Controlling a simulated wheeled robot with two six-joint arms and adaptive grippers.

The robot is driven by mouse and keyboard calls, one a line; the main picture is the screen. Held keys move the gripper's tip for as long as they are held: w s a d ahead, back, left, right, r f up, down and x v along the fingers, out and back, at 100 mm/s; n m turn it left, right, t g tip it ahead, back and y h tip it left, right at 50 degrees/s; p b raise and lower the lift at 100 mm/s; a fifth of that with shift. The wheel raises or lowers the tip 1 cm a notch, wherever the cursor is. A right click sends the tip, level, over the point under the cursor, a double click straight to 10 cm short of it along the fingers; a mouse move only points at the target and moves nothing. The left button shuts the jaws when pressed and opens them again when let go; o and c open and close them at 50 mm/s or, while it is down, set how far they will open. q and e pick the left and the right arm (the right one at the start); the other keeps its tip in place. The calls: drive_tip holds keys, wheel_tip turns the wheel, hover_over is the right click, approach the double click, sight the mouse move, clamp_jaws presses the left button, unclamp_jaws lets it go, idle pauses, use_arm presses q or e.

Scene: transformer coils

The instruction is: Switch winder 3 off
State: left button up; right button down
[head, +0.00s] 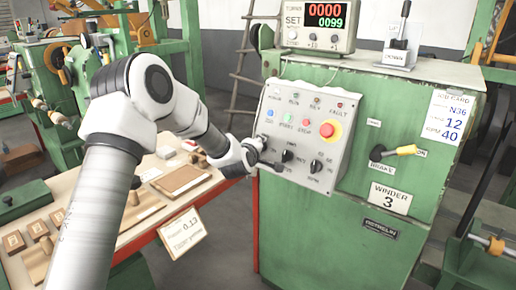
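Winder 3 is a green cabinet (300,235) with a "WINDER 3" plate (389,198) on its front. Black rotary switches (288,155) sit along the lower part. My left gripper (274,166) is at the panel's lower left corner and hides part of it. Its fingers are small and dark, and whether they touch a switch is unclear. My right gripper is out of view.
A counter display (322,22) and a lever box (397,52) stand on the cabinet. A yellow-handled brake lever (402,151) sticks out right of the panel. A workbench (115,240) with wooden blocks is at the left, below my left arm.

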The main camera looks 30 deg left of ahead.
use_arm(q)
drive_tip(key=shift+r+n+g, duration=0.1)
drive_tip(key=shift+n+g, duration=0.2)
drive_tip(key=shift+n, duration=0.7)
drive_tip(key=o, duration=1.2)
drive_tip(key=shift+a, duration=0.1)
drive_tip(key=shift+c, duration=0.2)
drive_tip(key=v, duration=1.2)
